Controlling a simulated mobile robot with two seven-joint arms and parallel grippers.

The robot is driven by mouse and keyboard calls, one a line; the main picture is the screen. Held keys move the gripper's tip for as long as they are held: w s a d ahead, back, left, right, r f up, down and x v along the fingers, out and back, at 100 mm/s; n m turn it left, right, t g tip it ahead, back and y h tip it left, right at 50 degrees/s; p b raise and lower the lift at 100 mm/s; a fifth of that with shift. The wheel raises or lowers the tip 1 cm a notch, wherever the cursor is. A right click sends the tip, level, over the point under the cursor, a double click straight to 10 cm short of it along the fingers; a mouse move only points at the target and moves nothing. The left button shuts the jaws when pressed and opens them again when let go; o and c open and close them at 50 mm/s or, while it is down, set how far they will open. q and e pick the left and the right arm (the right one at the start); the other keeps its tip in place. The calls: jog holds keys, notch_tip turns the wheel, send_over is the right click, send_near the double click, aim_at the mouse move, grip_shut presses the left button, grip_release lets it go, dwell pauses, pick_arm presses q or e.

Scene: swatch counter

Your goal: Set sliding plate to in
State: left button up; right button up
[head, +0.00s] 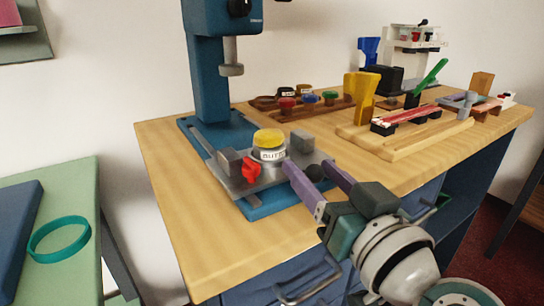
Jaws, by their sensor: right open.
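The sliding plate (238,184) is a grey metal plate on the blue base of a press (211,95). It sits toward the front of the base, with the press's grey ram (231,70) above and behind it. It bears a round, yellow-topped piece with a lettered white band (268,145), grey blocks and a red lever-like part (251,170). A black ball knob (314,172) is at its right front. My right gripper (308,166) is open, its purple fingers on either side of the knob. I cannot tell whether they touch it. My left gripper is not in view.
Behind stands a wooden rack with coloured knobs (309,99). To the right is a wooden board (410,140) with a yellow block, red strip and green lever. The counter's front left is bare. A green table with a teal ring (58,252) stands at left.

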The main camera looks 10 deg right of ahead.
grip_shut()
dwell(0.5)
dwell(1.0)
